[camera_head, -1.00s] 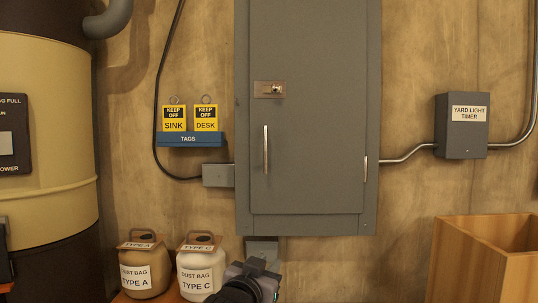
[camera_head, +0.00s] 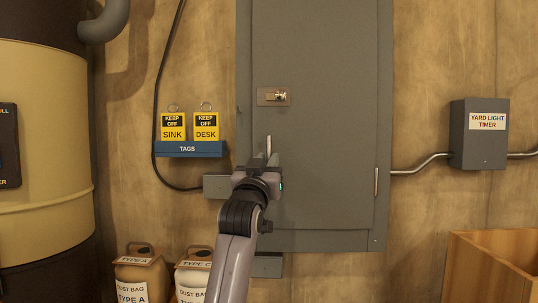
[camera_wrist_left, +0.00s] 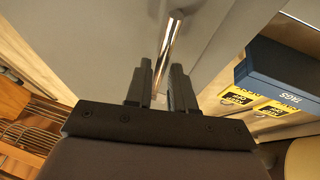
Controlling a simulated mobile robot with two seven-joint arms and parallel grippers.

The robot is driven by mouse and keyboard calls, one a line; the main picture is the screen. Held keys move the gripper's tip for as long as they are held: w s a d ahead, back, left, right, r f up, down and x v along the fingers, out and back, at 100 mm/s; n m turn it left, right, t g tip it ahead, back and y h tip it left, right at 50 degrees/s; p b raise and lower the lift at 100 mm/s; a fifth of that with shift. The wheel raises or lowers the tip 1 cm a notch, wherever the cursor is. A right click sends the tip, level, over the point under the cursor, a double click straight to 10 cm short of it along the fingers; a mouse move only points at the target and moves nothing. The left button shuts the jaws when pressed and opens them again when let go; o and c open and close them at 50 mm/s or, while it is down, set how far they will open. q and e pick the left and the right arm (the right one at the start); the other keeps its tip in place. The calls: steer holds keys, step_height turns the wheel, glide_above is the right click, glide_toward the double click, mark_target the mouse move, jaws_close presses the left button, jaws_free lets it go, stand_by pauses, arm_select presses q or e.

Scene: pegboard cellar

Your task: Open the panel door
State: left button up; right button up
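The grey panel door (camera_head: 325,130) fills the middle of the head view and looks closed. Its upright metal bar handle (camera_head: 268,145) is mostly hidden behind my left gripper (camera_head: 258,163). A small latch plate (camera_head: 274,96) sits above the handle. In the left wrist view, the handle (camera_wrist_left: 170,42) runs down between the two dark fingers of my left gripper (camera_wrist_left: 161,78). The fingers are apart, one on each side of the bar, with gaps showing. I cannot tell how deep the bar sits between them. My right gripper is not in view.
Left of the panel hang yellow tags above a blue rack (camera_head: 188,149), which also shows in the left wrist view (camera_wrist_left: 275,75). A timer box (camera_head: 479,134) is on the right wall.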

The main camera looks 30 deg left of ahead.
arm_select(q)
steer(key=shift+x, duration=1.15)
jaws_close()
